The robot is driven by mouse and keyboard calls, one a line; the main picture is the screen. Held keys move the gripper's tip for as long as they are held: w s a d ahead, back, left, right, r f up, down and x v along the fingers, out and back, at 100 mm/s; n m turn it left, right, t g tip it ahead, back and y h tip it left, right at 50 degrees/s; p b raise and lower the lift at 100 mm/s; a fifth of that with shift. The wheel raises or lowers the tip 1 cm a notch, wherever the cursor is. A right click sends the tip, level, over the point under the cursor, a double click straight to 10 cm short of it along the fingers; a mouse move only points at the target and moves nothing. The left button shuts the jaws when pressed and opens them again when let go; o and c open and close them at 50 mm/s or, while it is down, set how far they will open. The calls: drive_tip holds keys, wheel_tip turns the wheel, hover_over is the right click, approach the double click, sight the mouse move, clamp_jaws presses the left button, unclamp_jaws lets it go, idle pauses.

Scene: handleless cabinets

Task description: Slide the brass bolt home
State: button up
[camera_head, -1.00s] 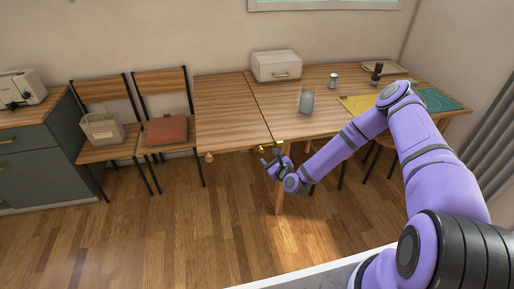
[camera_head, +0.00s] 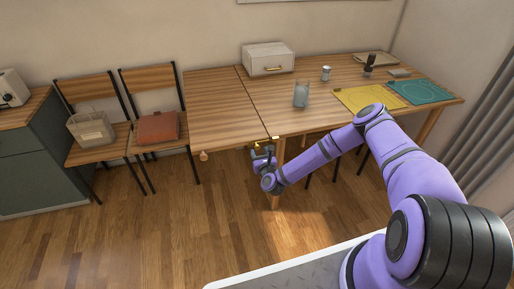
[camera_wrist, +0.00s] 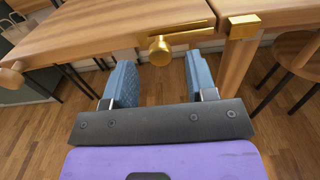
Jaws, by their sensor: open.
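The brass bolt (camera_wrist: 182,36) is mounted along the front edge of the table leaf, seen in the wrist view. Its round knob (camera_wrist: 160,51) hangs toward me at the bolt's left end. A brass keeper (camera_wrist: 243,26) sits on the edge right of the seam, apart from the bolt's right end by a small gap. My gripper (camera_wrist: 156,78) is open, with one blue finger on each side of the knob and below it, apparently not touching. In the head view my gripper (camera_head: 262,150) is at the table's front edge by the seam, partly covering the bolt.
The table (camera_head: 225,110) carries a glass (camera_head: 301,94), a white box (camera_head: 268,58), a yellow mat (camera_head: 367,98) and a green mat (camera_head: 425,91).

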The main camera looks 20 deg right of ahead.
sight(258, 148)
drive_tip(key=shift+w, duration=1.95)
